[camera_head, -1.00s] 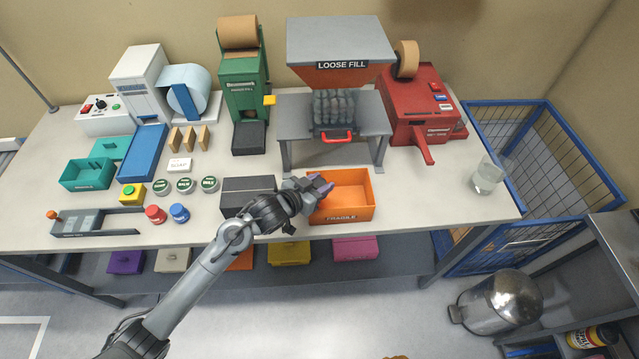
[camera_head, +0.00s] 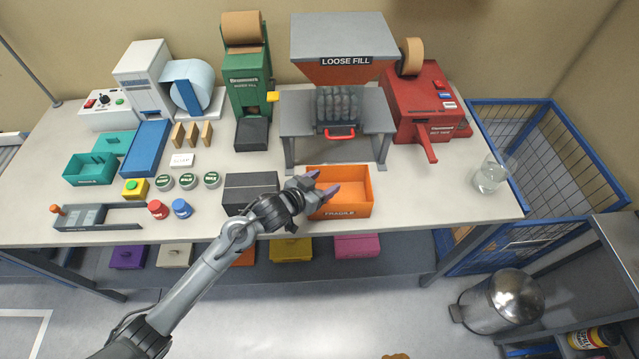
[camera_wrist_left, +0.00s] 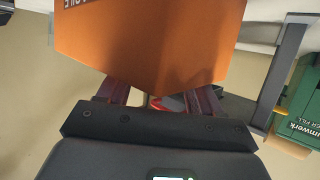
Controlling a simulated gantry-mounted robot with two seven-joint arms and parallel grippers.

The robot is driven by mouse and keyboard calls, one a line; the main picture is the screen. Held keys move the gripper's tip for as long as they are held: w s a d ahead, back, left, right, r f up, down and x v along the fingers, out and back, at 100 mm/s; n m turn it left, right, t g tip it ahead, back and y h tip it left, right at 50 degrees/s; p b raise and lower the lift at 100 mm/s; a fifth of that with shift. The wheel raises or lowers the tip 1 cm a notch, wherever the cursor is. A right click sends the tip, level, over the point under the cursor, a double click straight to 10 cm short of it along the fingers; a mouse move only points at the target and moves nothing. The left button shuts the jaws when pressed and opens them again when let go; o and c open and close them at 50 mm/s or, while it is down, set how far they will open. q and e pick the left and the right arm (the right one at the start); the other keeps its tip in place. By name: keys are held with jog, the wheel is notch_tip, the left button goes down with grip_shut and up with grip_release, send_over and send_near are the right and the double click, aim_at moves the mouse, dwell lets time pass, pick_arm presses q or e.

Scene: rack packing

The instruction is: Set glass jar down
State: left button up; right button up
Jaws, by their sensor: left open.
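A clear glass jar (camera_head: 490,177) stands upright near the right end of the table, apart from both grippers. My left gripper (camera_head: 326,184) is open at the left side of the orange box (camera_head: 345,211) marked FRAGILE, its purple fingertips over the box's left wall. In the left wrist view the orange box (camera_wrist_left: 150,45) fills the space in front of the spread fingers (camera_wrist_left: 160,100); whether they touch it I cannot tell. The inside of the box looks empty in the head view. My right gripper is not in view.
A dark box (camera_head: 247,190) stands left of the orange box, under my left wrist. Behind are the loose fill hopper (camera_head: 343,40), a red tape machine (camera_head: 420,100) and a green dispenser (camera_head: 247,85). The table between orange box and jar is clear.

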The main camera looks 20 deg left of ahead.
pick_arm(q)
jog(key=shift+r, duration=0.45)
jog(key=p+v, duration=0.2)
jog(key=v, duration=1)
jog(key=s+f+n+g+y, duration=0.1)
jog(key=s+f+g, duration=0.3)
jog(key=s, duration=0.8)
jog(key=s+f+g+y, duration=0.3)
jog(key=s+f+g, duration=0.1)
jog(key=s, duration=0.7)
jog(key=shift+s+f+n+g, duration=0.4)
jog(key=shift+g, duration=0.2)
jog(key=shift+a, duration=0.1)
notch_tip(320, 180, up, 25)
jog(key=p, duration=2.4)
jog(key=shift+p, duration=0.35)
jog(key=shift+f, duration=0.1)
